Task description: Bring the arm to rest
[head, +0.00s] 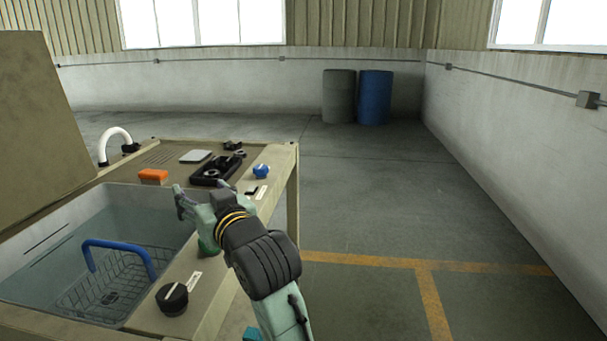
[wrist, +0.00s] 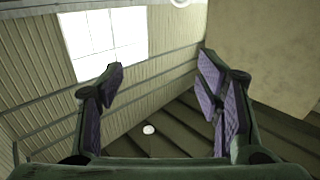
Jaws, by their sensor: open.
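My arm reaches in from the bottom of the head view, its dark wrist joint above the right edge of the machine's bench. My gripper (head: 198,190) is at its end, over the strip between the tank and the bench top. In the wrist view my gripper (wrist: 160,77) is open, its two purple-padded fingers wide apart with nothing between them. How far the fingers are above the bench is hard to tell.
The tank (head: 40,222) holds a wire basket (head: 125,280) with a blue handle. A black tray (head: 207,177), an orange block (head: 153,176), a blue knob (head: 261,171) and a black knob (head: 172,298) are on the bench. The floor to the right is clear, with barrels (head: 374,97) far back.

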